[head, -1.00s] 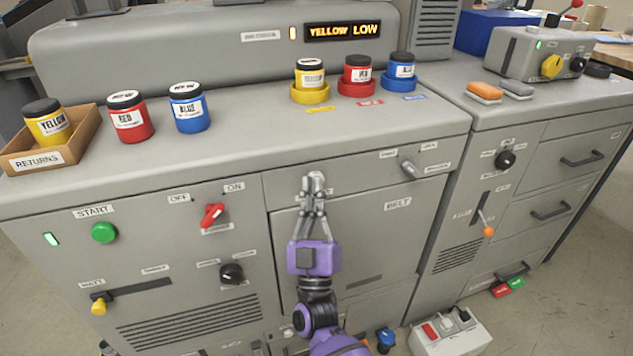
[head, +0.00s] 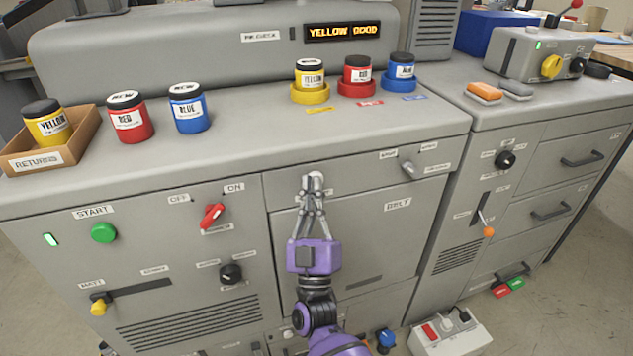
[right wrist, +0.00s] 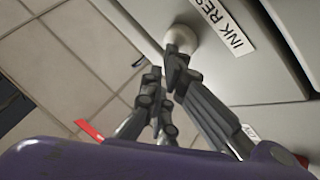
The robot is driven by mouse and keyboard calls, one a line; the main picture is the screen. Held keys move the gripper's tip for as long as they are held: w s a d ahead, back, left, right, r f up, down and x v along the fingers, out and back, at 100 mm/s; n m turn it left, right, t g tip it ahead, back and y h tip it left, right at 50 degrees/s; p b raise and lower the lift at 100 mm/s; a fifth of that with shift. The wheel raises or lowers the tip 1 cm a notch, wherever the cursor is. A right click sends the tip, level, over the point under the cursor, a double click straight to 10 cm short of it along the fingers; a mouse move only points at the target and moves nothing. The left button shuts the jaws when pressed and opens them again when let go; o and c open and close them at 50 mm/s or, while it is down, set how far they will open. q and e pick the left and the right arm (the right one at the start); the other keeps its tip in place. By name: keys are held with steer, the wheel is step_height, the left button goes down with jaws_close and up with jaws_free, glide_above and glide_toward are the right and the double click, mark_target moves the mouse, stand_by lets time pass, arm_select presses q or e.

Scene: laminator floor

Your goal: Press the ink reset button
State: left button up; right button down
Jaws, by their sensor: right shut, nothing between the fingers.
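The ink reset button is a round white knob (head: 315,179) on the machine's upper front panel. It also shows in the right wrist view (right wrist: 182,38), beside a label reading "INK RES…" (right wrist: 222,22). My right gripper (head: 313,190) is shut and empty, its fingertips at the button and partly covering it in the head view. In the right wrist view the fingertips (right wrist: 175,65) appear to touch the button's edge. The display (head: 342,32) reads "YELLOW GOOD". The small lamp left of it (head: 293,33) is unlit. My left gripper is not in view.
Yellow, red and blue jars sit in matching rings (head: 310,95) on the machine top. A returns box (head: 75,150) with a yellow jar stands at left, near red (head: 130,118) and blue (head: 189,110) jars. A green start button (head: 104,232) and red switch (head: 212,216) are left of my gripper.

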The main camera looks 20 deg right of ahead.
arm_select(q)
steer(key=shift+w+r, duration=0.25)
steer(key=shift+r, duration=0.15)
arm_select(e)
steer(key=shift+s, duration=0.85)
arm_select(q)
steer(key=shift+p, duration=0.3)
